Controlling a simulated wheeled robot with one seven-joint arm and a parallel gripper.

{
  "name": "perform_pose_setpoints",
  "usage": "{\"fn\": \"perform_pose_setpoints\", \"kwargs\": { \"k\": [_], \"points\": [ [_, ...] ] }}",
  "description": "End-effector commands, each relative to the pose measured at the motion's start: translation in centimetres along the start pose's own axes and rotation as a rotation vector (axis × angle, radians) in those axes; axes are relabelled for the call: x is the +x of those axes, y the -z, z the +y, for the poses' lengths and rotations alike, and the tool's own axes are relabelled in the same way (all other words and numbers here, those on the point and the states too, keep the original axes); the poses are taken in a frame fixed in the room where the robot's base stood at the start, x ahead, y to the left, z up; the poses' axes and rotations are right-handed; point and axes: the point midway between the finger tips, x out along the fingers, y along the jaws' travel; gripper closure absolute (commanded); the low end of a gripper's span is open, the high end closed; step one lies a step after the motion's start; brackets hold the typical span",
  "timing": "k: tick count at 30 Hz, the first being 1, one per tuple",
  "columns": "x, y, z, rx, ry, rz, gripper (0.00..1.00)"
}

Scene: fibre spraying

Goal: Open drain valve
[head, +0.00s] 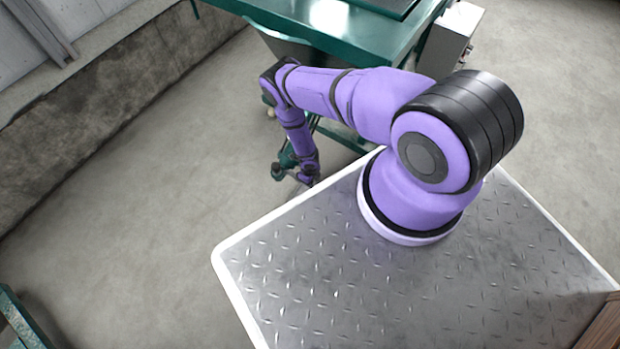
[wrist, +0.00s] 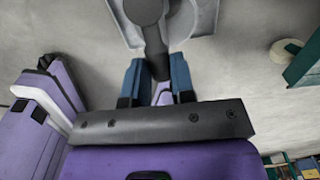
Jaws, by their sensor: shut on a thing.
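In the wrist view, a dark lever handle (wrist: 155,48) runs down from a rounded dark hub (wrist: 145,10) and enters between the two blue-grey fingers of my gripper (wrist: 156,82). The fingers are shut on the handle. In the head view, my gripper (head: 308,180) is low beneath the green machine (head: 345,38), at its near side. Dark green parts (head: 287,158) show beside it. The valve is too small to make out there, and my arm partly covers that area.
A grey tray-like piece (wrist: 200,18) lies behind the hub in the wrist view. Green machine legs (head: 350,142) stand close to my arm. A grey control box (head: 455,30) is on the machine's right. The concrete floor at left is open, up to a low wall (head: 110,95).

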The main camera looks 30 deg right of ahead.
Motion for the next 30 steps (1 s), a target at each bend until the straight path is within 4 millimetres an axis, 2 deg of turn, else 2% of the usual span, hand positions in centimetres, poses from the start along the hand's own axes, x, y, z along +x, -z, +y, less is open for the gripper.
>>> {"fn": "perform_pose_setpoints", "kwargs": {
  "k": [17, 18, 21, 30],
  "points": [
    [-0.01, -0.05, 0.24, 0.039, -0.001, -0.001, 1.00],
    [-0.01, -0.05, 0.25, 0.039, -0.001, -0.001, 0.74],
    [-0.01, -0.04, 0.25, 0.038, -0.001, -0.001, 0.51],
    [-0.11, -0.03, 0.21, 0.035, 0.000, 0.000, 0.51]
  ]
}}
